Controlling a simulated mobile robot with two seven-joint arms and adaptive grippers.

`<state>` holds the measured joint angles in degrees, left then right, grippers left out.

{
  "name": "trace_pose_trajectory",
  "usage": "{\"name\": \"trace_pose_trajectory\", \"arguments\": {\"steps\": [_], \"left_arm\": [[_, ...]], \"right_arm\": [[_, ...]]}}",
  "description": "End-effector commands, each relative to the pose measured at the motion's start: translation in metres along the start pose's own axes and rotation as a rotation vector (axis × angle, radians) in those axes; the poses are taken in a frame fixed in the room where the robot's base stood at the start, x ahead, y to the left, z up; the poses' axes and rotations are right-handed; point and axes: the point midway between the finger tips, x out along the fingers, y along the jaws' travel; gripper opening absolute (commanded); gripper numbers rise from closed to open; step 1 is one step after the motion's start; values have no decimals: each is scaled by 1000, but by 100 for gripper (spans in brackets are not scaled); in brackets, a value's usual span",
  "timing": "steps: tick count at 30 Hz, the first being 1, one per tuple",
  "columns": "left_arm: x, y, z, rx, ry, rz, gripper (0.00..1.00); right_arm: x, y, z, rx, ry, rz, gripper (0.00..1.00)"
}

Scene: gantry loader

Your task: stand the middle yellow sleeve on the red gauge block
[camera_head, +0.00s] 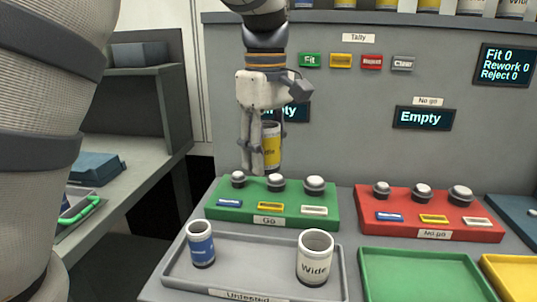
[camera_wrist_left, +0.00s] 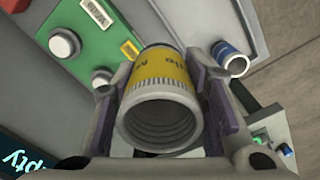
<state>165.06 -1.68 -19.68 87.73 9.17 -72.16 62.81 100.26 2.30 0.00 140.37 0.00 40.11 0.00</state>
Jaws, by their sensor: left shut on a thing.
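The yellow middle sleeve (camera_head: 271,150) is upright in my left gripper (camera_head: 259,160), held in the air above the back of the green "Go" gauge block (camera_head: 235,213). In the left wrist view the fingers of my left gripper (camera_wrist_left: 165,85) close on both sides of the yellow sleeve (camera_wrist_left: 160,65), and its open threaded end faces the camera. The red "No go" gauge block (camera_head: 375,225) stands to the right, apart from the sleeve. It has three grey-white knobs rising in size to the right, and a yellow label under the middle knob (camera_head: 423,190). My right gripper is not in view.
A grey "Untested" tray (camera_head: 255,262) in front holds a blue sleeve (camera_head: 201,246) and a white "Wide" sleeve (camera_head: 314,260). An empty green tray (camera_head: 420,280) and a yellow tray (camera_head: 515,275) lie before the red block. A grey panel (camera_head: 370,80) with displays rises behind.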

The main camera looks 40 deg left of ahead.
Motion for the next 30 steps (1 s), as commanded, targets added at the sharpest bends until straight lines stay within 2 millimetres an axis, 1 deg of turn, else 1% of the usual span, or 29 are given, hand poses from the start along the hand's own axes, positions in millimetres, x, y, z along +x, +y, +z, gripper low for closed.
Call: {"name": "trace_pose_trajectory", "arguments": {"steps": [8, 24, 30], "left_arm": [[-3, 0, 0, 0, 1, 3, 0], [-38, 1, 0, -1, 2, 4, 0], [-46, 0, 0, -1, 1, 3, 0]], "right_arm": [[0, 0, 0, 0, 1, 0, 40], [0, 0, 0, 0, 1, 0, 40], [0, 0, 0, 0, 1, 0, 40]]}}
